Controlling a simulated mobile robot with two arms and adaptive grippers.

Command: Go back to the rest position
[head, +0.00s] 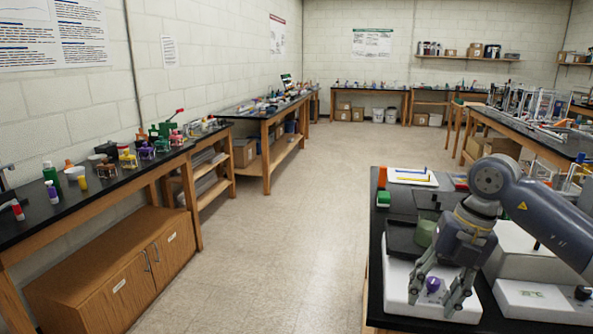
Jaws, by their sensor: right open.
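My right gripper (432,304) is at the lower right, with its arm coming in from the right edge. Its fingers are apart and point down over a white device (400,313) on the black-topped bench at the right. A purple knob (433,284) shows between the fingers; I cannot tell whether they touch it. No held object is visible. My left gripper is out of view.
A green block (384,199), an orange piece (382,177) and a white tray (412,181) sit on the right bench. A long bench (40,229) with bottles lines the left wall. The floor (289,220) between the benches is clear.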

